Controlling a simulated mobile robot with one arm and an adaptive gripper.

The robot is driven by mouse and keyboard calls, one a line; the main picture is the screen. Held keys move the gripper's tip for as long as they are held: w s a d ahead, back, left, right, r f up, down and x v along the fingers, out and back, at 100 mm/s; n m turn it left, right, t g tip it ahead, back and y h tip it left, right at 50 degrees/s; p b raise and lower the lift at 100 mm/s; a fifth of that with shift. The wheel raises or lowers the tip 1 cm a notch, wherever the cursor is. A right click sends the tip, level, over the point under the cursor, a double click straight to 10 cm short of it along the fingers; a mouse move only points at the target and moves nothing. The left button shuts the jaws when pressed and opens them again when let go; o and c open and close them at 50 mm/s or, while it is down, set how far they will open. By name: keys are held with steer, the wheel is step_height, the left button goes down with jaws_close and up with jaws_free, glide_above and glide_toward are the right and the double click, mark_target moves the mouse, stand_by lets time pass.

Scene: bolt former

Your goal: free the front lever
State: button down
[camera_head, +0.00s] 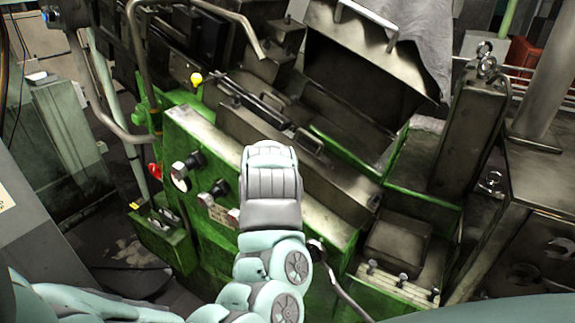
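A green machine (190,140) fills the middle of the view. A thin lever with a yellow knob (196,79) stands near its upper left. A red knob (155,171) shows on its left side. A bare curved metal bar (340,280) rises at the lower front, right beside my arm. I cannot tell which of these is the front lever. My arm reaches up over the machine's front, and its grey and pale segments hide part of the front panel. The fingers of my gripper do not show, so whether it touches a lever is hidden.
Black knobs (220,188) stick out of the green front panel left of my arm. A large open metal hood (360,60) with grey cloth is at the back. A metal table (540,200) stands at the right. Floor (115,245) shows at the lower left.

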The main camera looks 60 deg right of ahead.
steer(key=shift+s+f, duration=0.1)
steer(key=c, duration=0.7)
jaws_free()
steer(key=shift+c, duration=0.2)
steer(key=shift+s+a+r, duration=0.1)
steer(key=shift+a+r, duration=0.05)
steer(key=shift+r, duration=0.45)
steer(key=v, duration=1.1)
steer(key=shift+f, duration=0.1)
